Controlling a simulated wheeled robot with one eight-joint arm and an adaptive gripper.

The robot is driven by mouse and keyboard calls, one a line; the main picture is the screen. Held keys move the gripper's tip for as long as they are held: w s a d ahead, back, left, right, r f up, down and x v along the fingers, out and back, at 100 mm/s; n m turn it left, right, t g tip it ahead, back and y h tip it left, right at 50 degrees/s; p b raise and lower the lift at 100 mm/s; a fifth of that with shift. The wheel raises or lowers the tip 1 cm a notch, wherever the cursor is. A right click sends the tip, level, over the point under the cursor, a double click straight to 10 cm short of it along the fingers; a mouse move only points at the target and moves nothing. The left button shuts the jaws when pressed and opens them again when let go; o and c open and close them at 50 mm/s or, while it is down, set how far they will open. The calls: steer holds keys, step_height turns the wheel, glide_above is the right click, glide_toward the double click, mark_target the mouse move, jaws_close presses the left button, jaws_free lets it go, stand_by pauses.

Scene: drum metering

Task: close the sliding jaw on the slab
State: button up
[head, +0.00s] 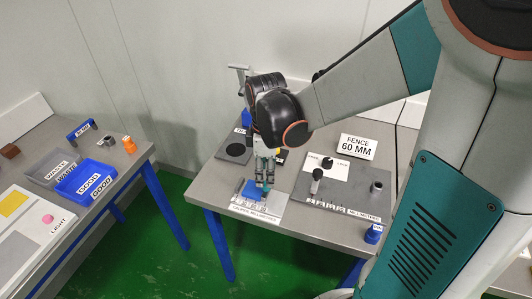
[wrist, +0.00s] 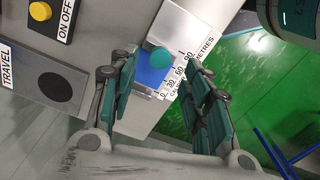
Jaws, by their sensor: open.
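The caliper (head: 257,207) lies at the front left of the middle table, with a printed millimetre scale; the scale also shows in the wrist view (wrist: 186,75). A blue slab (head: 250,187) sits on it, and it shows between my fingers in the wrist view (wrist: 150,76). A round teal knob (wrist: 160,57) stands by the slab, probably on the sliding jaw; the jaw itself is hard to make out. My gripper (head: 264,182) points down over the caliper. In the wrist view its two fingers (wrist: 158,72) are apart, on either side of the knob, with nothing held.
To the right is a fence plate (head: 345,200) with a dark post and a "FENCE 60 MM" sign (head: 359,147). A black disc (wrist: 56,87) and a yellow button (wrist: 40,11) lie beside the caliper. Blue and grey bins (head: 86,180) stand on the left table.

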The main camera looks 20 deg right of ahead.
step_height(320, 180, up, 8)
steer(key=shift+s+f, duration=0.15)
steer(key=shift+f, duration=0.05)
stand_by(0.4)
steer(key=s+a+r+m+t, duration=0.3)
steer(key=s+m+t, duration=0.4)
steer(key=m, duration=0.5)
steer(key=shift+s+r, duration=0.75)
steer(key=shift+s, duration=0.45)
steer(key=shift+c, duration=0.5)
